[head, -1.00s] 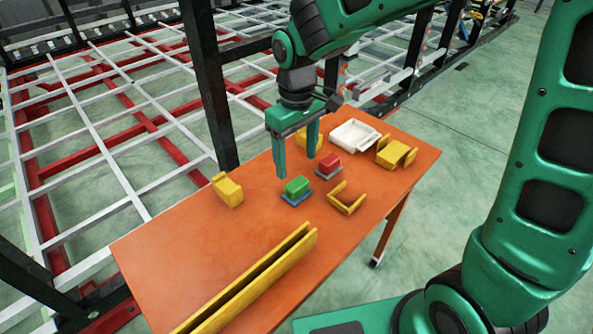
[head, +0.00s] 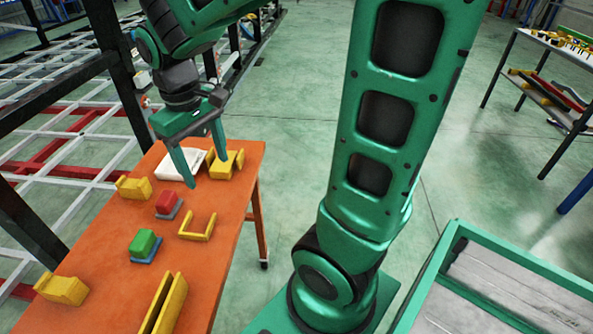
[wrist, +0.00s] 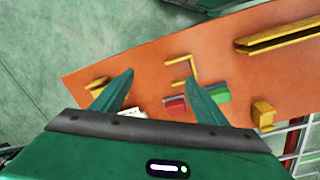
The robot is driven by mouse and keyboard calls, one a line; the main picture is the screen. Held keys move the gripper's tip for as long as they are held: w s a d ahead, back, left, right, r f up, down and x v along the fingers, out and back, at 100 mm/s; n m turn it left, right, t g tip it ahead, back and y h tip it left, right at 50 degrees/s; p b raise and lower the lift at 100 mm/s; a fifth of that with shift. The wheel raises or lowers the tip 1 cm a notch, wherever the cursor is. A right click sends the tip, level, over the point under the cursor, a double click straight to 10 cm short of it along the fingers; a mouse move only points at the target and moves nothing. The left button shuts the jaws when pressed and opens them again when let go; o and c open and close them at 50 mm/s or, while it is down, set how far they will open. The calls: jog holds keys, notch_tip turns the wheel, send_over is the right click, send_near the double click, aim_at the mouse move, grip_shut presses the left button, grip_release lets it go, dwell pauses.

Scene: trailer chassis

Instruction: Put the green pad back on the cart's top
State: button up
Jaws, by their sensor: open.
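The green pad (head: 143,242) sits on a small blue plate (head: 146,256) on the orange top of the cart (head: 108,290). In the wrist view the green pad (wrist: 224,97) shows just beside one finger, partly hidden by it. My gripper (head: 207,172) is open and empty above the cart's far end, close to the white tray and a yellow holder in the picture. It is clearly apart from the green pad. The open fingers also show in the wrist view (wrist: 160,80).
A red block (head: 167,202) on a grey plate, a yellow bracket (head: 199,230), a white tray (head: 178,165) and yellow holders (head: 228,165) stand on the cart. Long yellow rails (head: 163,305) lie nearer. A green-rimmed bin (head: 428,283) is at right.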

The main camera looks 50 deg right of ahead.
jog(key=s+d+f+m+y, duration=0.1)
jog(key=s+d+m, duration=0.6)
jog(key=s+d, duration=0.5)
jog(key=shift+s+d+f+m, duration=0.3)
jog(key=shift+s+d, duration=0.1)
jog(key=shift+s, duration=2.25)
